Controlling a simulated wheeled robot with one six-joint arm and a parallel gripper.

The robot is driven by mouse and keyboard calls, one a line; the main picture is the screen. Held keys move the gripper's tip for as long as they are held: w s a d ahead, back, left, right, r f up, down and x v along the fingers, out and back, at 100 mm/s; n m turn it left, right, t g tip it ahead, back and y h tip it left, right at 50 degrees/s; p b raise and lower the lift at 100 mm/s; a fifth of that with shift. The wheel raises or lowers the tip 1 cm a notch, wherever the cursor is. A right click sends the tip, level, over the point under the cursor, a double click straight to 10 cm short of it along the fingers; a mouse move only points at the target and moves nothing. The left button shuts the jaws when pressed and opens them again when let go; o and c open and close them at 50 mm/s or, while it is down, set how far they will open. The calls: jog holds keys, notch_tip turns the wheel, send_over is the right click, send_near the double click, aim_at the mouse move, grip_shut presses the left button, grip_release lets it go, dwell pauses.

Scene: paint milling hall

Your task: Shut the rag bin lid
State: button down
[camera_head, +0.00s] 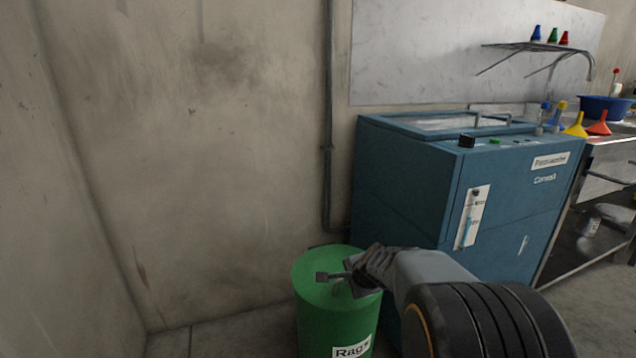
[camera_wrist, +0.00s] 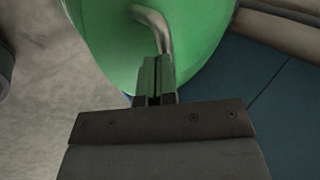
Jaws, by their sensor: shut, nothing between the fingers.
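The green rag bin (camera_head: 336,325) stands on the floor at the bottom middle of the head view, with a white "Rags" label on its front. Its round green lid (camera_head: 309,264) lies level across the top, and I see no gap at the visible rim. In the wrist view the green lid (camera_wrist: 95,35) carries a bent metal handle (camera_wrist: 150,17). My gripper (camera_wrist: 156,65) is shut and empty, with its fingertips over the lid, close to the handle's end. I cannot tell whether they touch. My gripper also shows over the lid in the head view (camera_head: 325,277) and hides the lid's right part.
A blue cabinet machine (camera_head: 410,185) stands close to the bin's right. The wall and a vertical pipe (camera_head: 328,150) are behind it. The floor to the left of the bin (camera_head: 220,335) is clear. A bench with funnels (camera_head: 598,125) and a blue basin (camera_head: 604,108) is at the far right.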

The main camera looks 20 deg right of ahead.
jog(key=s+f+p+v, duration=0.1)
jog(key=p+v, duration=0.5)
jog(key=v, duration=0.6)
jog(key=shift+s, duration=0.7)
